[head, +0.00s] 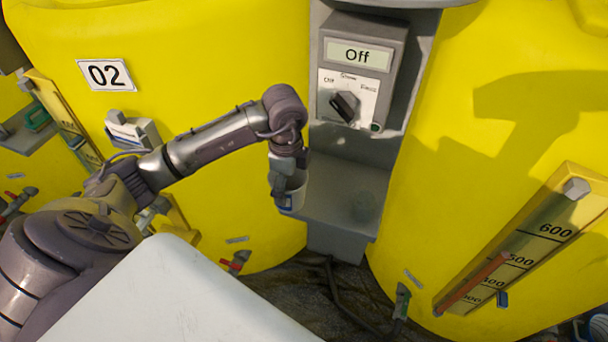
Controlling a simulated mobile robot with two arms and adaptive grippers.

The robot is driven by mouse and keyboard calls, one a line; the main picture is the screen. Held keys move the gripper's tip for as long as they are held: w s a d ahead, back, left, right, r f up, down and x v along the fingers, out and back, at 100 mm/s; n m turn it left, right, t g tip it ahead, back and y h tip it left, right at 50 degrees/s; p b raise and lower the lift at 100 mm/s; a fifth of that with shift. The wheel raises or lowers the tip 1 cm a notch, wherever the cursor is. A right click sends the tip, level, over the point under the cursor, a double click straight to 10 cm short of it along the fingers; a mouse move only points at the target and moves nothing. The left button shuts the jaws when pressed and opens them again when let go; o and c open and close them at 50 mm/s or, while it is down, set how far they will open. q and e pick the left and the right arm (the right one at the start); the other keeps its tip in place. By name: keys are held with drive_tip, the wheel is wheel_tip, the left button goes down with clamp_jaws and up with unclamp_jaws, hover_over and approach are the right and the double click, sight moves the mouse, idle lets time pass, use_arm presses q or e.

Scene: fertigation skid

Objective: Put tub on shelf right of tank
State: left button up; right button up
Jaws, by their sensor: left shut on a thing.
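The tub (296,189) is a small white cup-like container with a blue patch low on its side. My left gripper (284,178) points down and is shut on the tub, partly covering it. The tub is at the left edge of the grey shelf (345,200) under the control box; I cannot tell whether it touches the shelf. The shelf is right of the yellow tank (215,60) marked 02. My right gripper is not in view.
A grey control box (360,75) reading "Off", with a black knob, stands above the shelf. Another yellow tank (430,170) with a level gauge (530,245) is close on the right. Hoses lie on the dark floor (310,290). The shelf's right part looks clear.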

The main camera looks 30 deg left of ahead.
sight(301, 177)
use_arm(q)
drive_tip(key=w+a, duration=0.2)
drive_tip(key=w, duration=0.6)
wheel_tip(301, 177, down, 6)
drive_tip(key=shift+s+f+p, duration=0.1)
drive_tip(key=shift+f+p, duration=0.05)
drive_tip(key=shift+p, duration=0.4)
drive_tip(key=shift+w+f, duration=0.2)
drive_tip(key=shift+f, duration=0.15)
drive_tip(key=o, duration=0.9)
drive_tip(key=shift+f, duration=0.15)
drive_tip(key=shift+c, duration=0.2)
